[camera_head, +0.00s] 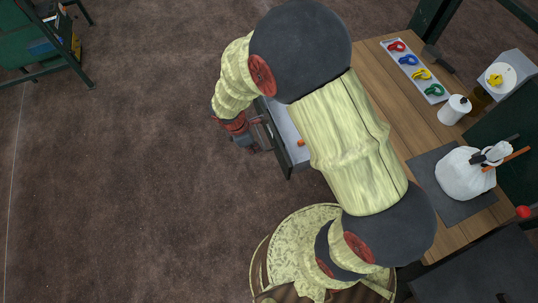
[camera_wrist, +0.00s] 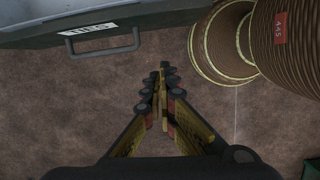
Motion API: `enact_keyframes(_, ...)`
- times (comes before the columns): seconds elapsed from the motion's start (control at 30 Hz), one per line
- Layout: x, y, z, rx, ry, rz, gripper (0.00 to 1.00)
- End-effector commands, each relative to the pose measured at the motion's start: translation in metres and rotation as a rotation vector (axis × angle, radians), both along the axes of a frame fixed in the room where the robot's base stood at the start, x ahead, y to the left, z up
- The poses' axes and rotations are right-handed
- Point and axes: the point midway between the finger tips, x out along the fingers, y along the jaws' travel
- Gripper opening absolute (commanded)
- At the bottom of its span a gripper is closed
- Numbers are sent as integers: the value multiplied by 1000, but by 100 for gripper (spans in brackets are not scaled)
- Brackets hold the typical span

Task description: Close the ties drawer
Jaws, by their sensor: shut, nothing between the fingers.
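The ties drawer (camera_head: 290,133) stands pulled out from the wooden bench, partly hidden behind my arm in the head view. An orange item (camera_head: 301,142) lies in it. In the wrist view its dark front shows at the top, with a white label (camera_wrist: 87,29) and a grey bar handle (camera_wrist: 103,40). My gripper (camera_head: 256,148) is just outside the drawer front in the head view. In the wrist view my gripper (camera_wrist: 163,72) has its fingertips together, empty, with floor behind them. The fingertips appear below and right of the handle; I cannot tell whether anything touches the drawer.
The wooden bench (camera_head: 399,99) carries a tray of coloured hooks (camera_head: 415,70), a white bottle (camera_head: 455,109) and a white bag (camera_head: 465,174) on a dark mat. A green rack (camera_head: 38,48) stands at the far left. The brown floor left of the drawer is clear.

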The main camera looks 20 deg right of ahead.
Motion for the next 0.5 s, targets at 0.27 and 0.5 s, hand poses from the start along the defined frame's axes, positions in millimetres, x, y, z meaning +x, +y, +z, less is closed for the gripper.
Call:
enact_keyframes(0.27, 0, -2, -12, 4, 18, 87, 0)
enact_keyframes(0.5, -1, -12, -54, 4, 19, 83, 0)
